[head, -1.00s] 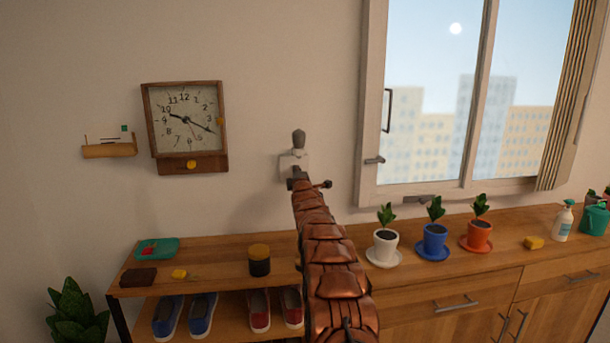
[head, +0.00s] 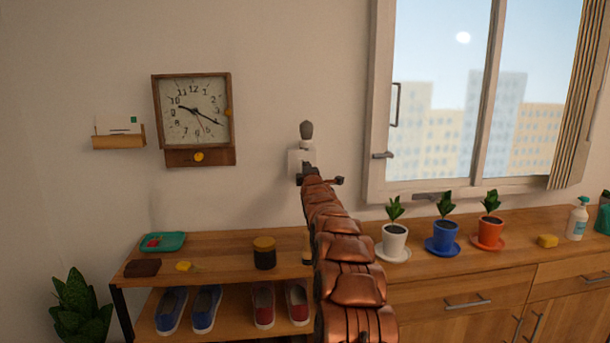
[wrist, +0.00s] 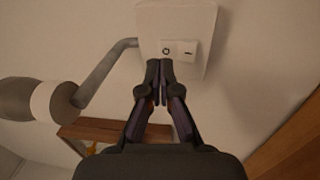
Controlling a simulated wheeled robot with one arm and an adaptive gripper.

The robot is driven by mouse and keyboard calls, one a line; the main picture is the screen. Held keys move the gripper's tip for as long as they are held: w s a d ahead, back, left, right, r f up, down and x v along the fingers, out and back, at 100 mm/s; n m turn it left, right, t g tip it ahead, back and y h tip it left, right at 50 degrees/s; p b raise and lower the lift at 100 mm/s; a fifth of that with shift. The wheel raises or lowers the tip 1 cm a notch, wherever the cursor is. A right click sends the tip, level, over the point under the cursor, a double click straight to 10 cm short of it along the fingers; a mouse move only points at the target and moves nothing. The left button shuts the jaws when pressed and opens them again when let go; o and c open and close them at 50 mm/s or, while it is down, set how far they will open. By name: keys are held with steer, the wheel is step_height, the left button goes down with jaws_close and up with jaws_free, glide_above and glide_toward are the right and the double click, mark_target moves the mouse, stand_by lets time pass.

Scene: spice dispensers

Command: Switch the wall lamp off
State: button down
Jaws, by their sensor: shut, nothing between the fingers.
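The wall lamp has a dark grey, unlit-looking head (head: 306,131) above a pale wall plate (head: 294,160), left of the window. In the wrist view its plate (wrist: 198,15) is at the top, and its grey arm (wrist: 100,75) runs left to a white collar and grey head (wrist: 18,99). A white rocker switch (wrist: 180,48) on the plate bears a ring mark on the left and a bar mark on the right. My gripper (wrist: 159,64) is shut and empty, its tips just below the ring side. I cannot tell whether they touch. In the head view my gripper (head: 310,174) partly covers the plate.
A wall clock (head: 192,110) and small wall shelf (head: 118,142) are to the left. Below stand a wooden shoe rack (head: 215,256) and a cabinet (head: 425,296) with several potted plants. The window (head: 377,110) is to the right.

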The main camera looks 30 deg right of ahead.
steer(key=s+a+r+b, duration=0.1)
steer(key=s+a, duration=0.2)
steer(key=s, duration=0.5)
steer(key=shift+s+a+r+b, duration=0.15)
steer(key=shift+s+a+b, duration=0.2)
steer(key=shift+a, duration=0.05)
stand_by(0.5)
stand_by(0.4)
